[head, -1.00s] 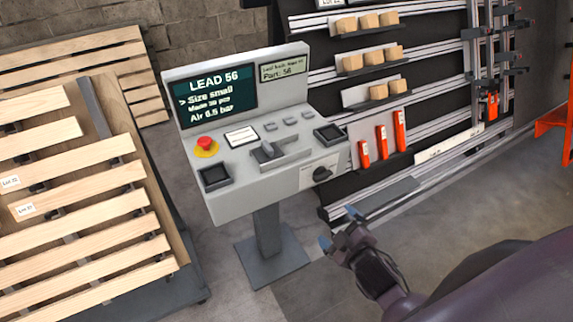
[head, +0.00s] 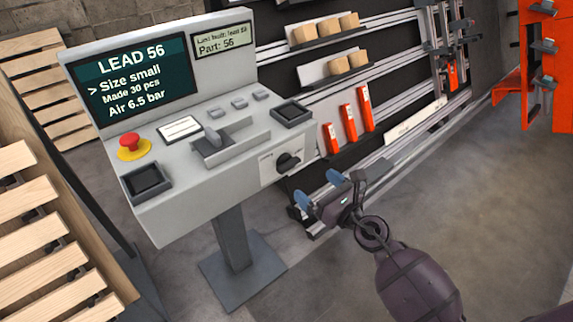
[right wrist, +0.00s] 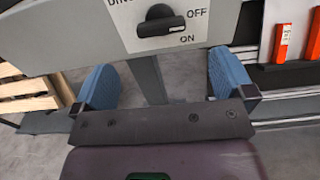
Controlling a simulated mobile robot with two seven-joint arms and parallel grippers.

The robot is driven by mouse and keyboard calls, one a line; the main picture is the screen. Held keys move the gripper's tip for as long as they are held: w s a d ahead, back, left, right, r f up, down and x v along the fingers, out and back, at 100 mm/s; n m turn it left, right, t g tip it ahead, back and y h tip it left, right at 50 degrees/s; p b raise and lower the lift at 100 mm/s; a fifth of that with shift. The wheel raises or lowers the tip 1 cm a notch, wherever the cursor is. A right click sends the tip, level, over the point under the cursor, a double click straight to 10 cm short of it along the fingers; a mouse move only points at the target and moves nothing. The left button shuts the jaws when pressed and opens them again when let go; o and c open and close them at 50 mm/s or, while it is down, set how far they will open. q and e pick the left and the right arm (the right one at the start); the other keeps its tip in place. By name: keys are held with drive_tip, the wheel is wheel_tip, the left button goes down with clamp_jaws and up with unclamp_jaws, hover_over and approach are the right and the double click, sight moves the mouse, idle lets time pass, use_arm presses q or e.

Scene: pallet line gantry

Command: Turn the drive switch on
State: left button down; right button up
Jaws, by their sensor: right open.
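The drive switch (head: 288,161) is a black knob on a white plate at the lower right of the grey console's front. It also shows at the top of the right wrist view (right wrist: 160,22), with OFF and ON printed to its right. My left gripper is out of view.
A rack with orange parts (head: 348,122) is behind my right gripper. Wooden pallets (head: 40,215) are at the left. Floor at the right is clear.

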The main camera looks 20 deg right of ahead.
sight(290, 163)
drive_tip(key=x, duration=1)
drive_tip(key=shift+w+a+b, duration=0.15)
drive_tip(key=shift+w+b, duration=0.15)
drive_tip(key=shift+b, duration=0.05)
drive_tip(key=c, duration=0.9)
